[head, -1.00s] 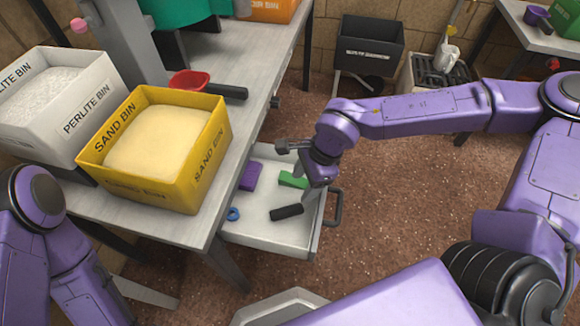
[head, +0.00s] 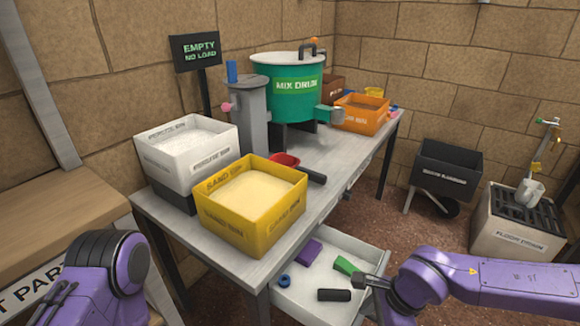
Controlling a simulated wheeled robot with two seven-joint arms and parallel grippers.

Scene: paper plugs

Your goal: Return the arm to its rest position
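My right arm (head: 500,280) comes in from the right, bent low in front of the open drawer (head: 330,265). My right gripper (head: 368,284) is at the drawer's right side, partly hidden by my wrist and the frame's lower edge; its finger opening cannot be made out. Part of my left arm (head: 110,270) shows at the lower left, and its gripper is not in view. The drawer holds a purple block (head: 309,251), a green block (head: 344,265), a black cylinder (head: 334,295) and a small blue ring (head: 284,280).
The workbench (head: 290,245) carries a yellow sand bin (head: 245,230), a white perlite bin (head: 190,165), a green mix drum (head: 290,95) and an orange bin (head: 362,125). Brown floor lies between.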

